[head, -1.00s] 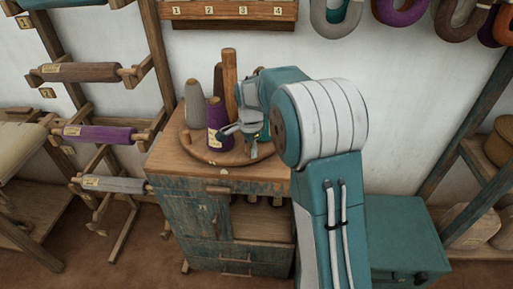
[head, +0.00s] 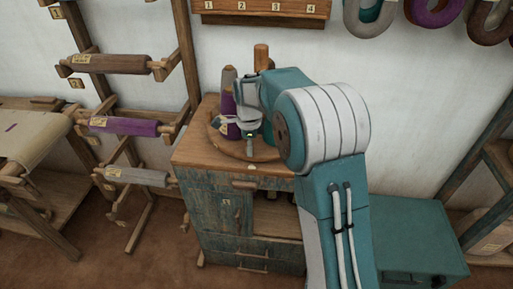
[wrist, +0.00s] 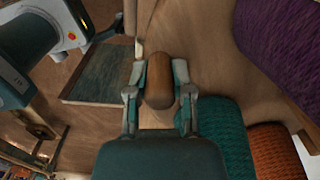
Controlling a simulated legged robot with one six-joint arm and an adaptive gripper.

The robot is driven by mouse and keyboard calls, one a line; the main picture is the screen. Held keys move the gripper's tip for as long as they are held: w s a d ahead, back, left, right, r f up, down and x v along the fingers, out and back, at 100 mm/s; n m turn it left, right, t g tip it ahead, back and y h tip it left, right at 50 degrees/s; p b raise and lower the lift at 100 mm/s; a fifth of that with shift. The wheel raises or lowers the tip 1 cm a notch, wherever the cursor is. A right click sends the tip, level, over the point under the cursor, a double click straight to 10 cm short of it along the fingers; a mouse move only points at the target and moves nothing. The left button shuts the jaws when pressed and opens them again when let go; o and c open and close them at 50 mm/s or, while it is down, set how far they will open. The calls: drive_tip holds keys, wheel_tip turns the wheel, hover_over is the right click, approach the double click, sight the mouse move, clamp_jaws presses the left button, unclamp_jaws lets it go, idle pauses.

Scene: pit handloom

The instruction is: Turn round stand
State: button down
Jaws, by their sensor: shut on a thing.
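The round wooden stand (head: 222,147) lies on top of the cabinet. In the wrist view my gripper (wrist: 160,88) is shut on a rounded wooden knob (wrist: 160,75). The teal cone (wrist: 222,122), an orange cone (wrist: 277,150) and a purple cone (wrist: 285,45) show close to the right of the fingers.
The worn blue-green cabinet (head: 220,215) stands against the wall. A rack with yarn rollers (head: 125,125) is at the left. A numbered shelf (head: 260,8) and hanging skeins (head: 435,10) are above. A teal chest (head: 405,235) sits at the lower right.

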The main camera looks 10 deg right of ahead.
sight(222, 142)
drive_tip(key=shift+w+a+f+m, duration=0.1)
drive_tip(key=shift+w+a+m, duration=0.4)
drive_tip(key=shift+a, duration=0.3)
drive_tip(key=shift+w+a+f+m, duration=0.1)
drive_tip(key=shift+w+a+m, duration=0.25)
drive_tip(key=shift+a+m, duration=0.35)
drive_tip(key=shift+w+a+m, duration=0.4)
drive_tip(key=shift+a+m, duration=0.1)
drive_tip(key=shift+a, duration=0.35)
drive_tip(key=shift+w+a+m, duration=1.5)
drive_tip(key=shift+w+a, duration=0.15)
drive_tip(key=shift+w, duration=0.15)
drive_tip(key=c, duration=0.5)
unclamp_jaws()
drive_tip(key=shift+a, duration=0.1)
drive_tip(key=shift+r, duration=0.2)
wheel_tip(222, 142, up, 12)
drive_tip(key=shift+w+f, duration=0.1)
drive_tip(key=shift+f, duration=0.05)
